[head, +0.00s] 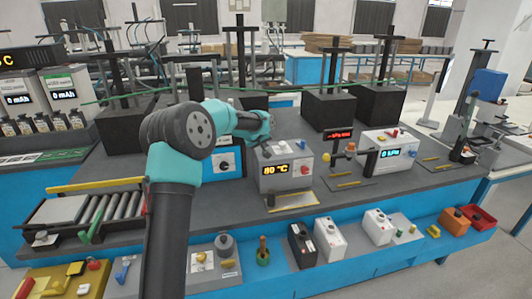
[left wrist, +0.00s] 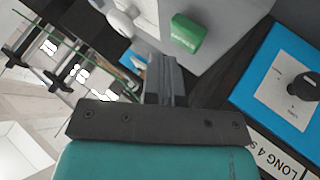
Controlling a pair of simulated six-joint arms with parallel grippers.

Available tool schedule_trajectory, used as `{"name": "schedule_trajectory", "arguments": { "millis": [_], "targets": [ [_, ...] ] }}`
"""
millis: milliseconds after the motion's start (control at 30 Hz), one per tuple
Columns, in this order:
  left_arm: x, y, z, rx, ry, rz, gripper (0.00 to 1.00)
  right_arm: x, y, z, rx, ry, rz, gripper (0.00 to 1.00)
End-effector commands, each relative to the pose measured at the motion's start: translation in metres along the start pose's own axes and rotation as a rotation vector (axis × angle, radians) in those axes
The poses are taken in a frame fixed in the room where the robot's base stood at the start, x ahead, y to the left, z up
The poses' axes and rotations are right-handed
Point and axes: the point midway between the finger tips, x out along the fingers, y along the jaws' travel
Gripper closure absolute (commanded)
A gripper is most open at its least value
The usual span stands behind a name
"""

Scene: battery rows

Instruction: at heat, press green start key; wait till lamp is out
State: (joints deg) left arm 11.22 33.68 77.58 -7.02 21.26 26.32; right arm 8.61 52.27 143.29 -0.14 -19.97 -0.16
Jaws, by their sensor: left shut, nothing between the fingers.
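The heat box (head: 286,176) is a grey unit on the bench whose display reads 80 °C. My left gripper (head: 266,148) is shut and empty, over the left part of its top. In the left wrist view a green key (left wrist: 187,34) stands on a grey surface, just beyond and right of the shut fingertips (left wrist: 162,62), with a visible gap in the picture. White rounded parts (left wrist: 122,24) lie left of the key. I cannot tell which part is the lamp or whether it is lit. In the head view my gripper hides the key.
A blue-fronted box with a black knob (head: 224,166) stands left of the heat box; its knob also shows in the left wrist view (left wrist: 303,87). A white meter box (head: 388,150) and a small red display (head: 338,135) stand to the right. Several small boxes line the front ledge.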

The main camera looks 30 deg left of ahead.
Motion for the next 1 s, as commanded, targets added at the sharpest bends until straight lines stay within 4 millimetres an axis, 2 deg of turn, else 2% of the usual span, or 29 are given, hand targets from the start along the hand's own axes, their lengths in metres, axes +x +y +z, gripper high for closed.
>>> {"name": "schedule_trajectory", "arguments": {
  "millis": [1000],
  "targets": [
    [0.0062,-0.0044,0.0045,0.000,0.000,0.000,1.00,0.0000,0.0000,0.0000,0.000,0.000,0.000,0.57]
  ]
}}
